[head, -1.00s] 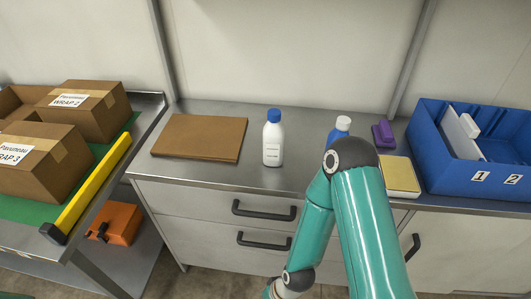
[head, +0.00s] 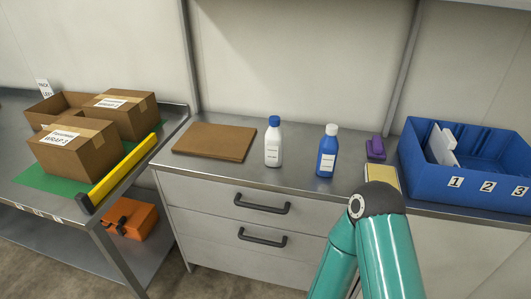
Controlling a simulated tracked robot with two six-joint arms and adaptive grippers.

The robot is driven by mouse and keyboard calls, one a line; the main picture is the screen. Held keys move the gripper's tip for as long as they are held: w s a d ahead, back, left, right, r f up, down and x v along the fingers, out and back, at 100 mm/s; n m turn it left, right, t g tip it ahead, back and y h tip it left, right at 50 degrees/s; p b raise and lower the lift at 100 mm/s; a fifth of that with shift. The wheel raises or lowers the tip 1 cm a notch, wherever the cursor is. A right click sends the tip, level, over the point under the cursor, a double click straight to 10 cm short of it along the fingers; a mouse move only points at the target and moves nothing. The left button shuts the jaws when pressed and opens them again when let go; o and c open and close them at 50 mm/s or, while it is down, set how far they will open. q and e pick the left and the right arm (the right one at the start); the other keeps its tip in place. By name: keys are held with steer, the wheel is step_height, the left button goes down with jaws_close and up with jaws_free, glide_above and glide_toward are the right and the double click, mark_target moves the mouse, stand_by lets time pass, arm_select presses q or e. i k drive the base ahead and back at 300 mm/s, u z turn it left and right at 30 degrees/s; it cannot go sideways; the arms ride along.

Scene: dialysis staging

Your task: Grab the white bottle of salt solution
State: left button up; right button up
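The white bottle (head: 273,148) with a blue cap stands upright on the metal counter (head: 225,174), right of the brown board. A blue bottle (head: 326,155) with a white cap and a pale label stands upright to its right. One teal arm of mine comes in from the bottom right, its elbow in front of the counter. Neither gripper shows in the head view. Nothing touches or covers the white bottle.
A brown board (head: 215,141) lies left of the white bottle. Right of the blue bottle are a purple item (head: 376,148), a yellow-edged pad (head: 382,176) partly behind my arm, and a blue bin (head: 430,178). Cardboard boxes (head: 88,153) and a yellow bar (head: 122,169) occupy the left table.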

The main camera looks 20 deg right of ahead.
mark_target(274, 135)
steer(key=z, duration=0.15)
steer(key=i, duration=0.9)
steer(key=u, duration=0.05)
